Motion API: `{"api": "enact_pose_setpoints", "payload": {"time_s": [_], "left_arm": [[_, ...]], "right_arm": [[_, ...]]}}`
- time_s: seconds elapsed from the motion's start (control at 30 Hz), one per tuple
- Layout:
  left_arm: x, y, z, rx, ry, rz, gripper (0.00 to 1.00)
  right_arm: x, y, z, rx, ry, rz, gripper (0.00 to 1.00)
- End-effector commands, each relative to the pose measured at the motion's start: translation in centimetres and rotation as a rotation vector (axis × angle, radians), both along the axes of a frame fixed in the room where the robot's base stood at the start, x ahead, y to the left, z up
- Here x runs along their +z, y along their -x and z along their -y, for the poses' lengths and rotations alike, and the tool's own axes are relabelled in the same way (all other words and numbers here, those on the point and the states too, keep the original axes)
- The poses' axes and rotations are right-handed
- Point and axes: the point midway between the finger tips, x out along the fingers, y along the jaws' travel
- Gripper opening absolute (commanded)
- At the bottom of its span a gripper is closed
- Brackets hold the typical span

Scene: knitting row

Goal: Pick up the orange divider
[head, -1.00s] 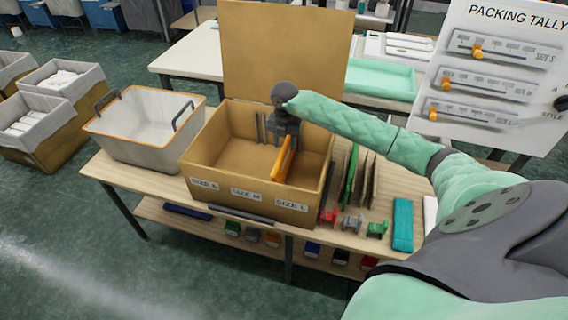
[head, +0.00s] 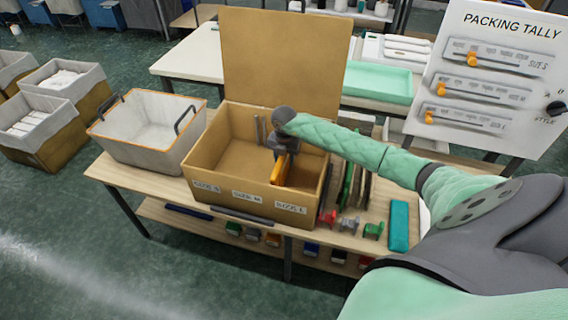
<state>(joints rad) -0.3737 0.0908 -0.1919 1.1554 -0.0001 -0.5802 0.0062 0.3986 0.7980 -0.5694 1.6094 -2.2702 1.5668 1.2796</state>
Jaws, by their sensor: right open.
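The orange divider (head: 279,171) stands upright inside the open cardboard box (head: 213,168), right of the box's middle, between the labels SIZE M and SIZE L. My right gripper (head: 284,153) points down over the divider's top edge, its fingers at or around the upper part of it. The fingertips are partly hidden, so I cannot tell whether they touch the divider. The right gripper is open. My left gripper does not show in the head view.
A grey bin (head: 147,135) with an orange rim stands left of the box. Upright dark and green panels (head: 349,188), small coloured clips (head: 348,226) and a teal block (head: 399,226) are right of it. A packing tally board (head: 493,75) rises at the right.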

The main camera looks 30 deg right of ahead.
Motion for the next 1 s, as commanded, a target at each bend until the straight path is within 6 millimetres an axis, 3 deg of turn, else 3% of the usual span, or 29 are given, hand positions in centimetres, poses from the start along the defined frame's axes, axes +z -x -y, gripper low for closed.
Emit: {"api": "enact_pose_setpoints", "payload": {"time_s": [0.2,0.4,0.43,0.87,1.0], "left_arm": [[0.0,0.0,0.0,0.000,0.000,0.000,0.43],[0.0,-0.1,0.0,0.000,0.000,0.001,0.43],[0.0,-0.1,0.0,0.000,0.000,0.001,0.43],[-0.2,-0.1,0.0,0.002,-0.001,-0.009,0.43],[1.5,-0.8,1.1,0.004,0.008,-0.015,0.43]], "right_arm": [[0.0,0.0,0.0,0.000,0.000,0.000,0.42],[0.0,0.0,0.0,0.000,0.000,0.000,0.02],[0.0,0.0,0.0,0.000,0.000,0.000,0.00],[0.8,-0.1,0.0,0.000,0.001,0.002,0.00],[2.6,-0.1,0.1,0.001,0.002,0.004,0.00]]}}
